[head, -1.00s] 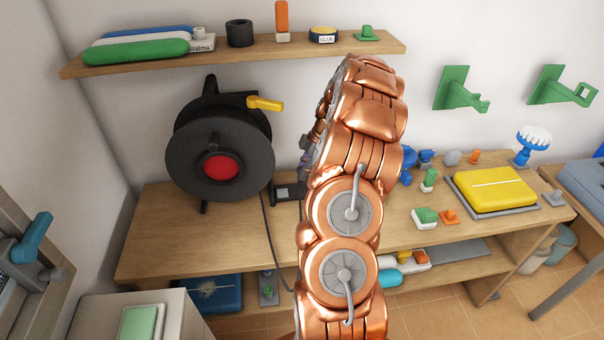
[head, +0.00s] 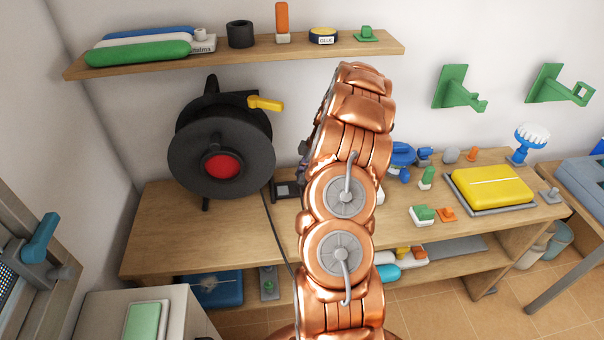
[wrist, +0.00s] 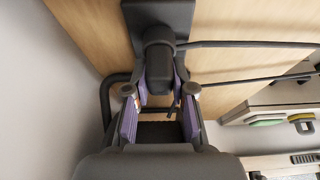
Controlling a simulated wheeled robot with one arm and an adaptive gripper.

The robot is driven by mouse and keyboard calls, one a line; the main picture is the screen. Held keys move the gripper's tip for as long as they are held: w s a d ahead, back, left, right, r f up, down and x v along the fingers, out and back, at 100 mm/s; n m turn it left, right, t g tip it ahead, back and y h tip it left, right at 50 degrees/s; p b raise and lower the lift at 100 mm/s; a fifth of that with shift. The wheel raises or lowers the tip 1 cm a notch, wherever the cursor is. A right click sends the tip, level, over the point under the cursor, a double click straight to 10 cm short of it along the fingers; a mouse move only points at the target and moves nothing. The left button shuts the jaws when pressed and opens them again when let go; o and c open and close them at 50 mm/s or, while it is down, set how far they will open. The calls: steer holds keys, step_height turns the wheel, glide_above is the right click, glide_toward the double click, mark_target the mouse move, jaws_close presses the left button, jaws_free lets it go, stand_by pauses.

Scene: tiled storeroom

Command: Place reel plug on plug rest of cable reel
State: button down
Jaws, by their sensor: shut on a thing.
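The cable reel (head: 205,150) stands upright on the left of the bench, black with a red hub and a yellow handle. A small dark block with a grey face, apparently the plug rest (head: 287,190), sits just right of it. In the wrist view, my gripper (wrist: 160,102) has purple-padded fingers on both sides of the dark reel plug (wrist: 159,70) and is shut on it. The plug's far end lies over or against a dark square plate (wrist: 180,12), likely the rest; I cannot tell whether it touches. My arm hides gripper and plug in the head view.
A black cable (head: 270,225) hangs over the bench's front edge. A shelf (head: 235,58) with several items runs above the reel. Right of my arm are a yellow case (head: 492,188) and small coloured parts. The bench (head: 165,230) is clear in front of the reel.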

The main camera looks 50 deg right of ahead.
steer(key=shift+f, duration=0.2)
steer(key=c, duration=1)
jaws_free()
steer(key=shift+r, duration=0.25)
steer(key=shift+s+d+r+b, duration=0.75)
steer(key=shift+s+d+b, duration=0.25)
steer(key=shift+s+d, duration=0.65)
steer(key=shift+s+d+r+b, duration=0.75)
steer(key=shift+s+d+b, duration=0.35)
steer(key=shift+d, duration=0.95)
steer(key=shift+s+d+r+b, duration=0.85)
steer(key=shift+s+d, duration=0.6)
steer(key=shift+d, duration=0.4)
steer(key=shift+f, duration=0.1)
